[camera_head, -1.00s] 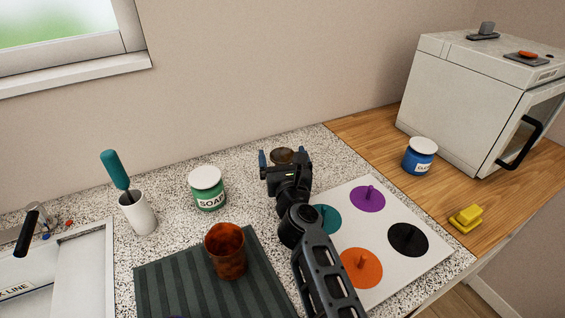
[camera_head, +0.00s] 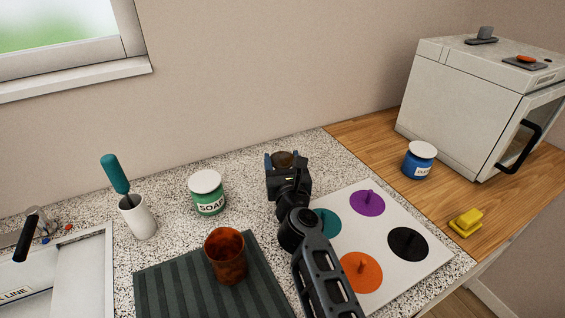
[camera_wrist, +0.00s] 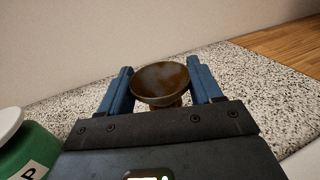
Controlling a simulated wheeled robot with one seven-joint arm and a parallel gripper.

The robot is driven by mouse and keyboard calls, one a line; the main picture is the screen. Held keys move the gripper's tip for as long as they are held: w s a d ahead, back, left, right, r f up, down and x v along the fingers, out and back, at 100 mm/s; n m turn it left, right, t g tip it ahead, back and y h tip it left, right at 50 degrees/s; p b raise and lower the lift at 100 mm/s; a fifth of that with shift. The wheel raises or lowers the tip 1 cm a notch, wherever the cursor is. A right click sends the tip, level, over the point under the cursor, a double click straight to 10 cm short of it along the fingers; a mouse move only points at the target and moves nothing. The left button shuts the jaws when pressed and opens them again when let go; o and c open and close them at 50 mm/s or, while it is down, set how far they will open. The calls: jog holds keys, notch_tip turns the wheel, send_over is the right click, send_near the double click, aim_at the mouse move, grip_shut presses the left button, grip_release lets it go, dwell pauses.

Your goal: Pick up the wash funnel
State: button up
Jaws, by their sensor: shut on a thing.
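The wash funnel (camera_wrist: 160,82) is a brown, wide-rimmed piece that sits between my gripper's two blue fingers in the wrist view. In the head view only its dark brown top (camera_head: 283,158) shows past the gripper. My gripper (camera_head: 282,160) is shut on the funnel, with a finger against each side of it; it also shows in the wrist view (camera_wrist: 161,88). The funnel's lower part is mostly hidden behind the gripper body, and I cannot tell whether it touches the counter.
A green soap jar (camera_head: 208,195) stands left of my gripper. A white board (camera_head: 385,225) with coloured discs and pegs lies to the right. A brown cup (camera_head: 226,258) stands on a dark ribbed mat (camera_head: 170,285) in front. The speckled counter behind is clear.

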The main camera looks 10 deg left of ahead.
notch_tip(320, 180, up, 2)
jog(key=shift+r+p, duration=0.15)
jog(key=shift+p, duration=0.65)
jog(key=shift+d+r+b, duration=0.1)
jog(key=shift+r+b, duration=0.2)
jog(key=shift+b, duration=0.05)
jog(key=shift+r, duration=0.5)
jog(key=s+d+r, duration=0.7)
jog(key=d, duration=0.2)
